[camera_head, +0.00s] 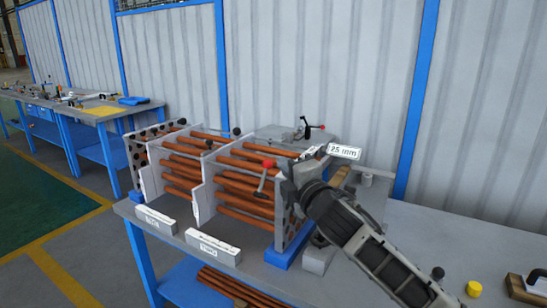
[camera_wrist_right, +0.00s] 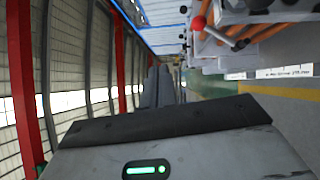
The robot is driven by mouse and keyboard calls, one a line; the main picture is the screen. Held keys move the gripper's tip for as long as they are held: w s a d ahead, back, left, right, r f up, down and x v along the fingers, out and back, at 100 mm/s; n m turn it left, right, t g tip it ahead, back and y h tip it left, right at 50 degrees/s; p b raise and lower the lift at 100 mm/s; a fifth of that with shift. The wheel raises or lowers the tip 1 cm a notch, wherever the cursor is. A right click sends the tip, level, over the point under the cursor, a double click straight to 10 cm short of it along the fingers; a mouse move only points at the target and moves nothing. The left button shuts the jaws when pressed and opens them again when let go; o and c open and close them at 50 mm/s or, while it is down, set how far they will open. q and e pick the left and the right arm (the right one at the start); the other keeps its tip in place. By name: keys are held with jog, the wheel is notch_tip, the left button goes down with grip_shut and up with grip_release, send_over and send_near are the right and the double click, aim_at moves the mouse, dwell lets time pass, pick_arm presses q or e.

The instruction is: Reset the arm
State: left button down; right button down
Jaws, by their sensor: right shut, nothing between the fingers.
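My right arm (camera_head: 355,235) comes in from the lower right of the head view. My right gripper (camera_head: 290,180) is at the right end of the tube bundle, in front of its perforated end plate (camera_head: 291,226). The gripper is shut with nothing held; its fingertips are hard to make out. The bundle of copper-coloured tubes (camera_head: 240,187) lies level through upright plates on the workbench. A red-knobbed lever (camera_head: 267,172) shows beside the gripper; the right wrist view also shows a red-knobbed lever (camera_wrist_right: 212,32). My left gripper is not in view.
Two labelled white blocks, one at left (camera_head: 156,219) and one nearer (camera_head: 213,248), lie along the bench front. A "25 mm" tag (camera_head: 343,151) stands behind the gripper. A yellow cap (camera_head: 474,289) sits at right. The bench (camera_head: 440,230) is fairly clear right of my arm.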

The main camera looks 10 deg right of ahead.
jog(key=s+f+m+g, duration=0.1)
jog(key=s+f+m, duration=0.2)
jog(key=f, duration=0.5)
jog(key=s+f+m+g, duration=0.1)
jog(key=s+f+m, duration=0.25)
jog(key=f, duration=0.35)
jog(key=s+d+f+m+g+h, duration=0.1)
jog(key=s+d+f+m+g, duration=0.1)
jog(key=s+f+m, duration=0.5)
jog(key=s+d+f+m+g+h, duration=0.2)
jog(key=s+f+m, duration=0.5)
jog(key=s+f, duration=0.8)
jog(key=s+d+g, duration=0.1)
jog(key=s+g, duration=0.1)
jog(key=s, duration=0.4)
jog(key=shift+s, duration=0.3)
